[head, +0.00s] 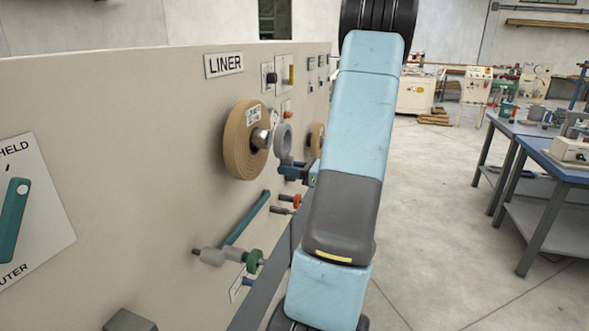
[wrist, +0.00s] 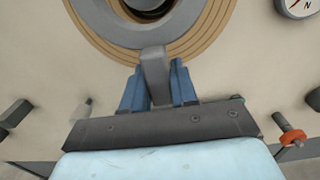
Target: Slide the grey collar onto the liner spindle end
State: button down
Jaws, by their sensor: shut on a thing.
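The grey collar (head: 284,143) is a ring with a tab below it. My gripper (head: 294,172) is shut on that tab, its blue fingers on either side; the grip also shows in the wrist view (wrist: 156,80). The metal liner spindle end (head: 262,138) sticks out of the brown liner roll (head: 238,142) under the LINER sign. The collar is upright in front of the spindle end, seemingly with a small gap. In the wrist view the collar (wrist: 108,30) overlaps the roll, and the dark spindle end (wrist: 147,5) shows in its hole, partly cut off by the frame.
The beige panel (head: 120,130) carries a second roll (head: 317,140) farther along. Below the liner roll, a teal lever (head: 246,218), a green knob (head: 254,261) and orange-collared knobs (head: 297,201) stick out. The floor (head: 435,220) to the right is clear up to the blue-topped tables.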

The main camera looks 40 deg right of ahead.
aim_at(257, 164)
jog(key=shift+x, duration=3.5)
jog(key=shift+w+a+f, duration=0.15)
jog(key=shift+w+a, duration=0.15)
jog(key=shift+w, duration=0.05)
jog(key=c, duration=0.8)
grip_release()
jog(key=shift+a, duration=0.1)
jog(key=shift+c, duration=0.3)
jog(key=o, duration=0.4)
jog(key=shift+o, duration=0.2)
jog(key=shift+s, duration=0.15)
